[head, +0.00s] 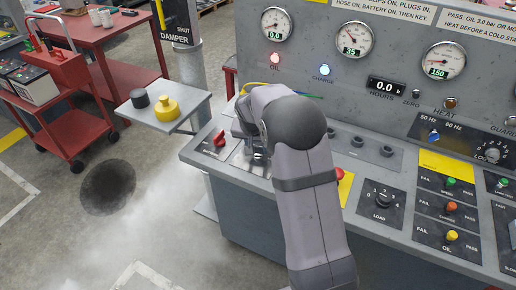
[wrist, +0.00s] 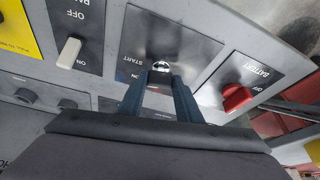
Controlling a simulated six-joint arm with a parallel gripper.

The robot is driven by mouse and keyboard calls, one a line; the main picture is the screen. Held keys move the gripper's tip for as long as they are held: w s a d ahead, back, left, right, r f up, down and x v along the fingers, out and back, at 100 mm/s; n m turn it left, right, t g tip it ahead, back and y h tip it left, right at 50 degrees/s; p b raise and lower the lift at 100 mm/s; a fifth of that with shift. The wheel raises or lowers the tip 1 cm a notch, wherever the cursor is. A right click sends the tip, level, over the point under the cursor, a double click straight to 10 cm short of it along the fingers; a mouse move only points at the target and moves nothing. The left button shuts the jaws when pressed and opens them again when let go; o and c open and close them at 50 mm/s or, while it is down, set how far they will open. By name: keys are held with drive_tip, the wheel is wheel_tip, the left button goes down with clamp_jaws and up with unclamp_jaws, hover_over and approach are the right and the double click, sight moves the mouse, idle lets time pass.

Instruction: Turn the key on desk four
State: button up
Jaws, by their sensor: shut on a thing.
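The key switch panel (wrist: 190,45) is a metal plate marked START and ON, seen upside down in the wrist view. A round silver lock face (wrist: 162,63) shows just past my fingertips. My gripper (wrist: 160,80) has its two dark fingers close together, shut on the key at this lock; the key itself is mostly hidden between them. The desk number is not readable in either view.
A red battery switch (wrist: 236,97) sits beside the key panel, and a white rocker switch (wrist: 69,53) on its other side. Gauges, a red OIL lamp (head: 275,58) and a blue CHARGE lamp (head: 324,70) are above. A side shelf (head: 195,108) holds yellow and black caps.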

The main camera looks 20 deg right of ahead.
drive_tip(key=o, duration=1)
drive_tip(key=shift+o, duration=0.2)
drive_tip(key=b+v, duration=0.2)
drive_tip(key=v, duration=0.5)
drive_tip(key=shift+r, duration=0.2)
drive_tip(key=shift+a, duration=0.1)
drive_tip(key=s+a+f+n+g+y, duration=0.1)
drive_tip(key=s+a+f+n+g, duration=0.1)
drive_tip(key=s, duration=1.3)
drive_tip(key=s+a+f+n+g+y, duration=0.1)
drive_tip(key=s+f, duration=0.5)
drive_tip(key=s, duration=0.9)
drive_tip(key=a+n+g, duration=0.1)
drive_tip(key=a+n, duration=0.1)
drive_tip(key=n, duration=0.1)
drive_tip(key=shift+s+a, duration=0.3)
drive_tip(key=shift+a, duration=0.1)
